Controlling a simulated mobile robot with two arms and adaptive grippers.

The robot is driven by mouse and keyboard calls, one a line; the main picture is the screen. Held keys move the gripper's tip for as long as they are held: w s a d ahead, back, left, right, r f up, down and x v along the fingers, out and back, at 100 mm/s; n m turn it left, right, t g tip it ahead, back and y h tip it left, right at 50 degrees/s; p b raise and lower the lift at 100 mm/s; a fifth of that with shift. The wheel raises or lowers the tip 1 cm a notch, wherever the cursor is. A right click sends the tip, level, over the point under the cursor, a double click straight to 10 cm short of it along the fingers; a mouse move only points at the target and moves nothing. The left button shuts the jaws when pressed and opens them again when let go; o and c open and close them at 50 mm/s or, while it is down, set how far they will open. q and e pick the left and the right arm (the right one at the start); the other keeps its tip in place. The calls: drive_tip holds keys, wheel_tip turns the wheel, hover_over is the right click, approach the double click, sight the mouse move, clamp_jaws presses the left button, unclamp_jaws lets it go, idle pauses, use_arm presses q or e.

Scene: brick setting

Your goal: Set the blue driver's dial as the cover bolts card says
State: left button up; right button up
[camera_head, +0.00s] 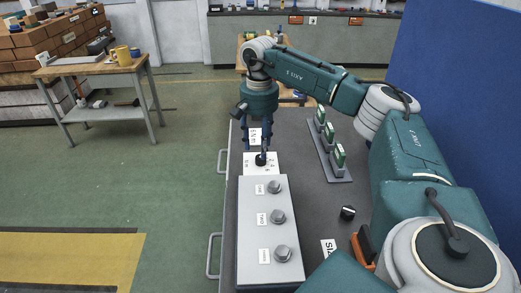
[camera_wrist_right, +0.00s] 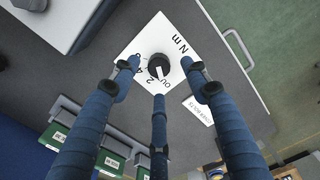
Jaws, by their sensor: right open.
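A white dial plate (camera_head: 262,170) with a black knob (camera_head: 260,160) lies on the dark bench top behind the grey box. In the right wrist view the plate (camera_wrist_right: 178,42) shows printed numbers and "N m", partly covered by my fingers. The black knob (camera_wrist_right: 159,66) there has a white pointer mark toward its lower side. My right gripper (camera_head: 259,150) points down over the plate, fingers apart. In the wrist view my right gripper (camera_wrist_right: 160,92) is open and empty around the knob's side, contact unclear. A small lettered card (camera_wrist_right: 198,108) lies beside the plate. My left gripper is out of view.
A grey box (camera_head: 250,230) with three labelled hex-headed knobs stands at the front. A rack of green modules (camera_head: 330,145) is to the right. A loose black knob (camera_head: 347,212) and a white card (camera_head: 328,248) lie nearby. A blue panel (camera_head: 450,90) bounds the right.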

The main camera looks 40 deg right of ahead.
drive_tip(key=f, duration=0.3)
drive_tip(key=shift+s+d+f+p, duration=0.1)
drive_tip(key=shift+d+f+p, duration=0.2)
drive_tip(key=shift+d+p, duration=0.1)
drive_tip(key=shift+f, duration=0.2)
drive_tip(key=shift+a, duration=0.2)
drive_tip(key=shift+f, duration=0.1)
drive_tip(key=shift+c, duration=1)
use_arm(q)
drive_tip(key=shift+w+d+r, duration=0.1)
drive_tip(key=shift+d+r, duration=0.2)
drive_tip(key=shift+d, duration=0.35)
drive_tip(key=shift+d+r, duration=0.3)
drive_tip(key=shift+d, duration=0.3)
use_arm(e)
drive_tip(key=c, duration=1)
